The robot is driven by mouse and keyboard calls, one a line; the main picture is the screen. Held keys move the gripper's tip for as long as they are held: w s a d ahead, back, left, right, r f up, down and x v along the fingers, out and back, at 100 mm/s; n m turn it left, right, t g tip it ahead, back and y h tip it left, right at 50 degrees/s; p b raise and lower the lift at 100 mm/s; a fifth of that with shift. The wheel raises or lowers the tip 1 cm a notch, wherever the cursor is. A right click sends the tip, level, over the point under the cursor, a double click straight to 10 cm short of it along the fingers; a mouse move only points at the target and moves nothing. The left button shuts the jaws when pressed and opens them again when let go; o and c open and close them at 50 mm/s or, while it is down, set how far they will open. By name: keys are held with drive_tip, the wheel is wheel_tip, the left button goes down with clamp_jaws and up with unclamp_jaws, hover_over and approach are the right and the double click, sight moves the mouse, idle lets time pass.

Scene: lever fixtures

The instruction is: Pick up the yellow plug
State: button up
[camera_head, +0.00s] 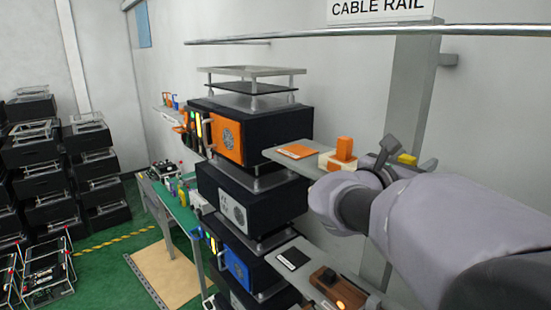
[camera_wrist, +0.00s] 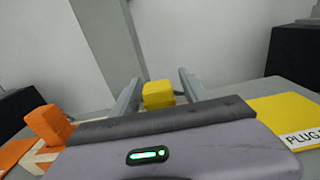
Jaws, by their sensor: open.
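The yellow plug (camera_wrist: 158,94) is a small block that shows between the two fingers of my gripper (camera_wrist: 159,82) in the wrist view. The fingers are open, one on each side of it, with a visible gap on at least the right side. I cannot tell how far ahead of the fingers it is. In the head view the yellow plug (camera_head: 407,159) shows just right of my gripper (camera_head: 391,150), over the upper shelf, partly hidden by the arm.
An orange plug (camera_wrist: 47,124) stands left of my gripper, also on the upper shelf in the head view (camera_head: 345,148). A yellow pad (camera_wrist: 285,113) labelled PLUG lies at right. A wall post (camera_head: 412,90) rises behind. Stacked black units (camera_head: 255,190) stand left of the shelf.

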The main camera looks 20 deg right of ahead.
drive_tip(key=shift+s+a, duration=0.1)
drive_tip(key=shift+a, duration=0.1)
drive_tip(key=shift+c, duration=0.4)
drive_tip(key=shift+s+r, duration=0.1)
drive_tip(key=c, duration=0.4)
clamp_jaws()
